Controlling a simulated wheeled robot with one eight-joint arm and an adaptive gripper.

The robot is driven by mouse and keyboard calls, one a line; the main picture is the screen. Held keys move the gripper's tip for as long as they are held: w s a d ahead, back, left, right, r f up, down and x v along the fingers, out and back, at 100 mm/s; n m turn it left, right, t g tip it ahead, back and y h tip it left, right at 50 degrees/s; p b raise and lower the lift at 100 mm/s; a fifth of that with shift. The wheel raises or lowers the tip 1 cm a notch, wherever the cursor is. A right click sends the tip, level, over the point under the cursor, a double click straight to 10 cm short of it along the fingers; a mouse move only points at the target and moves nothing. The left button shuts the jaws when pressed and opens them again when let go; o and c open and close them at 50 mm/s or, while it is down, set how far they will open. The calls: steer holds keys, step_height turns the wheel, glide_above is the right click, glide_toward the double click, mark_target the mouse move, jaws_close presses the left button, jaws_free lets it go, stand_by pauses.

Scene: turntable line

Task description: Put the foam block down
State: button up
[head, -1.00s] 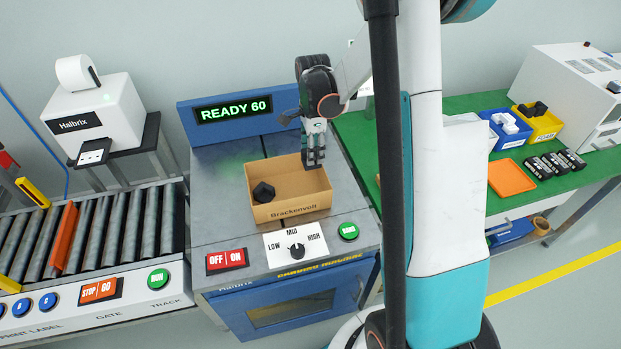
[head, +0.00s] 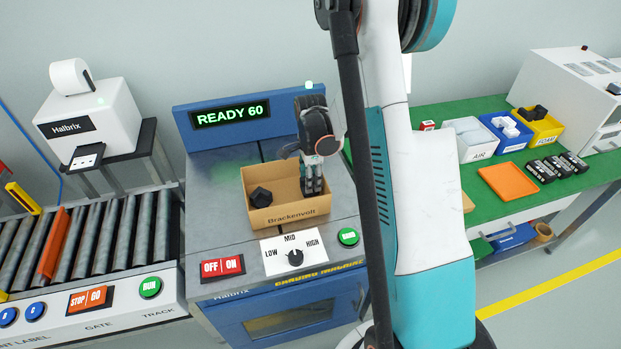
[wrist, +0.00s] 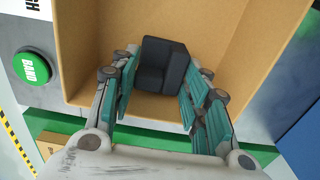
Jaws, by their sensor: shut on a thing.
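My gripper (head: 313,188) is inside the open cardboard box (head: 290,216), at its right part, with the fingers pointing down. In the wrist view my gripper (wrist: 160,88) is shut on a dark foam block (wrist: 163,62), which sits between the two fingertips. Another dark block (head: 261,197) lies at the left in the box, apart from my gripper.
A roller track (head: 90,250) is at left. The green bench (head: 560,187) at right holds bins and an orange tray (head: 508,180).

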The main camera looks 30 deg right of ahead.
steer(key=shift+f, duration=0.1)
steer(key=shift+f+b, duration=0.45)
steer(key=shift+b, duration=0.1)
steer(key=shift+f, duration=0.1)
steer(key=o, duration=0.7)
steer(key=shift+r+p, duration=0.6)
steer(key=shift+r, duration=0.15)
step_height(320, 180, up, 12)
steer(key=p, duration=0.3)
steer(key=shift+p, duration=0.35)
steer(key=shift+f, duration=0.1)
